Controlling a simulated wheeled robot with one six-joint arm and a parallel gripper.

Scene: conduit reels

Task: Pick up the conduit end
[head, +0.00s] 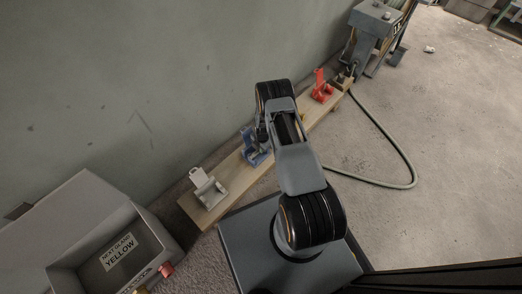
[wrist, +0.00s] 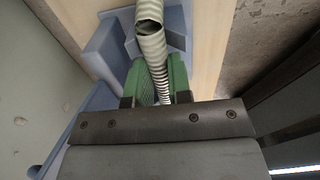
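The conduit is a grey-green ribbed hose. Its end (wrist: 150,38), with a dark open mouth, shows in the wrist view and runs down between the green finger pads. My gripper (wrist: 158,80) has a pad against each side of the hose, with no clear gap, and looks shut on it. In the head view my gripper is largely hidden by my arm, beside the blue holder (head: 252,155). The blue holder also shows behind the hose in the wrist view (wrist: 103,52). The rest of the hose (head: 412,172) loops over the floor.
A wooden plank (head: 236,178) along the wall carries a white holder (head: 207,190), the blue one and a red one (head: 321,90). A grey machine (head: 371,32) stands at its far end. A grey box (head: 88,262) labelled "NEXT GLAND YELLOW" is lower left.

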